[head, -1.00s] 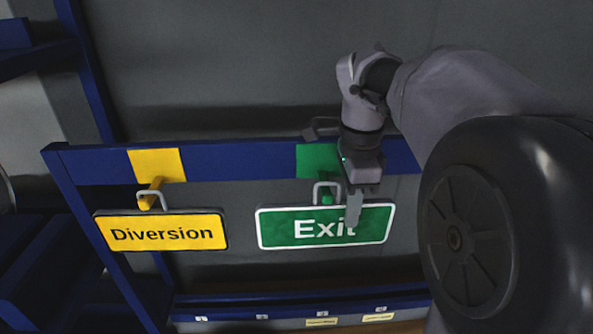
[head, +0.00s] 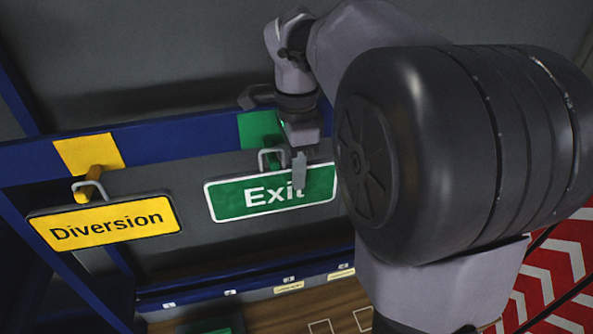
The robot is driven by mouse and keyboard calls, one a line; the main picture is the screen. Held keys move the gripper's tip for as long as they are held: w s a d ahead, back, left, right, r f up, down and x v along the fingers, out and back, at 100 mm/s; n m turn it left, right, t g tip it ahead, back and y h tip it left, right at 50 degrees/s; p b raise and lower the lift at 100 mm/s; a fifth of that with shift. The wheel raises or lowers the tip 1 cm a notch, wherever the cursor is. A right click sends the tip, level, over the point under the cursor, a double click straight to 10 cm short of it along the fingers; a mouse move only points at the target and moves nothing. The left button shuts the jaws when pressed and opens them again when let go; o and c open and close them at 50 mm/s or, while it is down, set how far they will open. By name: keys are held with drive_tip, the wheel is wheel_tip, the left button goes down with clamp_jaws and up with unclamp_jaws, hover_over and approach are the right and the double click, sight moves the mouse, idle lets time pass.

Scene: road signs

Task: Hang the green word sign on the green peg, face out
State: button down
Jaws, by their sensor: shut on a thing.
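The green sign (head: 230,200) with a white border reads "Exit" and faces out, below the green patch on the blue rail. Its wire loop (head: 263,158) stands at the green peg (head: 274,161) and appears to be around it; I cannot tell whether the peg bears the weight. My gripper (head: 299,172) is shut on the green sign at its upper edge, right of the loop. One finger shows in front of the face and covers part of the last letters. The other finger is hidden. The green patch (head: 258,130) is partly covered by my wrist.
A yellow "Diversion" sign (head: 105,220) hangs by its loop on a yellow peg (head: 85,187) at the left. A lower blue ledge (head: 200,300) carries small labels. My arm fills the upper right. Red and white chevrons (head: 545,275) lie at the right.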

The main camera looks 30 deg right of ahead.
drive_tip(key=shift+f+b, duration=0.35)
drive_tip(key=shift+f, duration=0.1)
drive_tip(key=c, duration=1.3)
unclamp_jaws()
wheel_tip(320, 180, up, 18)
drive_tip(key=p, duration=0.4)
drive_tip(key=shift+w+f+p, duration=0.1)
drive_tip(key=shift+f+p, duration=0.15)
drive_tip(key=shift+p, duration=0.15)
